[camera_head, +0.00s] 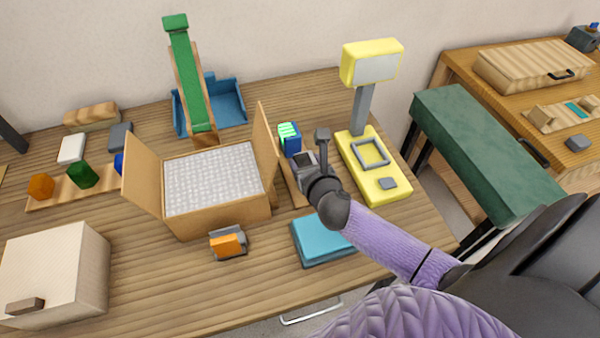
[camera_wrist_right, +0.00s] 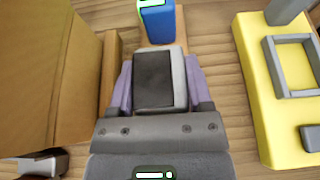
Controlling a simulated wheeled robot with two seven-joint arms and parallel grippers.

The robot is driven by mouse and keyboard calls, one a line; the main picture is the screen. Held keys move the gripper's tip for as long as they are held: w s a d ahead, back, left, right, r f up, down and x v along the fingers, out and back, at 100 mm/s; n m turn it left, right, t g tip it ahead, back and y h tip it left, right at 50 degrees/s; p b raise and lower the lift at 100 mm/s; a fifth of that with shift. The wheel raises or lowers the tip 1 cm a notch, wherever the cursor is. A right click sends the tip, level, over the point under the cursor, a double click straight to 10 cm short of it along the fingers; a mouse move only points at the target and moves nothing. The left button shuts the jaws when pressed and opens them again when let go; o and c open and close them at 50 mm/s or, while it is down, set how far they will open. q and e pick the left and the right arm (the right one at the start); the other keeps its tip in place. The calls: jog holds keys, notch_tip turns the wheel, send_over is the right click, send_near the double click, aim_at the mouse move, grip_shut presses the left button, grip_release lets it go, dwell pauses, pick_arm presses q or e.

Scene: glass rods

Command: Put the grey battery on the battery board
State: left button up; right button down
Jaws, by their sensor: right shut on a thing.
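The grey battery (camera_head: 304,159), a block with a dark face, is held in my right gripper (camera_head: 309,166). In the right wrist view the battery (camera_wrist_right: 178,82) sits between the two purple fingers of the gripper (camera_wrist_right: 160,85). The wooden battery board (camera_head: 294,187) lies right of the open carton, partly hidden by the gripper. A blue battery with a glowing green pattern (camera_head: 290,138) stands at its far end; it also shows in the right wrist view (camera_wrist_right: 160,25), just beyond the grey battery. I cannot tell whether the grey battery touches the board. My left gripper is not in view.
The open carton (camera_head: 225,213) with raised flaps stands close left. The yellow scale (camera_head: 384,187) stands close right. A blue pad (camera_head: 318,243) and an orange-grey item (camera_head: 228,244) lie nearer the front. The front-middle tabletop is mostly clear.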

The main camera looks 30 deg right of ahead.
notch_tip(320, 180, down, 2)
jog(key=shift+f+b, duration=0.25)
jog(key=shift+b, duration=0.2)
jog(key=shift+r, duration=0.2)
jog(key=shift+f, duration=0.2)
grip_release()
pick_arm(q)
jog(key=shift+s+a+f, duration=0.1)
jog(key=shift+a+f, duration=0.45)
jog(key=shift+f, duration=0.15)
pick_arm(e)
jog(key=shift+r, duration=0.15)
